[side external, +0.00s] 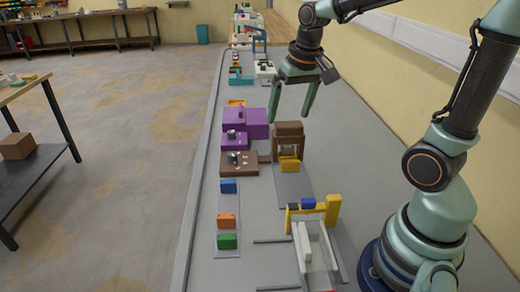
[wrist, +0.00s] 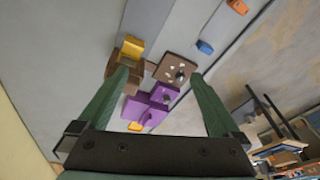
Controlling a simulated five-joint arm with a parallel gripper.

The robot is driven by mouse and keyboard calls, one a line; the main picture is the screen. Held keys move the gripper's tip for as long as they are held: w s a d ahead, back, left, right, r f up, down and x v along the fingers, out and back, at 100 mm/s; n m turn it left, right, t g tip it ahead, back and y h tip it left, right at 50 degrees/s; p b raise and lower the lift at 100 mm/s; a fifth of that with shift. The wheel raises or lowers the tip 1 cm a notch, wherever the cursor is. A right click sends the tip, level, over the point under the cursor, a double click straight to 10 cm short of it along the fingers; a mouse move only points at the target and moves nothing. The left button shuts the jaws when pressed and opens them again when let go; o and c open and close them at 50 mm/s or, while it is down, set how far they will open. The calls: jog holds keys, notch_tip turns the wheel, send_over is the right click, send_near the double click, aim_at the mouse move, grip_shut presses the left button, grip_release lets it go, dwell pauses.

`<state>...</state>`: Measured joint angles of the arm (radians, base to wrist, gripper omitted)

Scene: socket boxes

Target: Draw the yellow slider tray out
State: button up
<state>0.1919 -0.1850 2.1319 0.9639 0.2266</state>
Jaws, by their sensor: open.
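A yellow block-like piece (side external: 289,164) shows at the front of a brown upright housing (side external: 289,130), low down; it looks like the yellow slider tray. In the wrist view the yellow piece (wrist: 133,46) is at upper left, beside the brown housing (wrist: 131,76), which the left finger partly hides. My gripper (side external: 291,118) is open and empty, its fingers pointing down. In the side view its tips overlap the area just above and behind the housing; the exact height gap cannot be told. In the wrist view my gripper (wrist: 158,74) has its fingers wide apart.
A brown box with small knobs (side external: 239,165) and purple boxes (side external: 232,123) stand left of the housing. Blue (side external: 228,186), orange (side external: 227,220) and green (side external: 227,242) blocks line the front left. A yellow frame (side external: 333,210) stands nearer. Bare grey plate lies before the housing.

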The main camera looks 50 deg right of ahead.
aim_at(291, 161)
jog(key=w+d+f+m+g, duration=0.3)
jog(key=w+d+f+m, duration=0.1)
jog(key=d+f, duration=0.4)
jog(key=f, duration=1.1)
jog(key=shift+s+a+f, duration=0.15)
jog(key=shift+s+f, duration=0.05)
jog(key=shift+f, duration=0.05)
grip_shut()
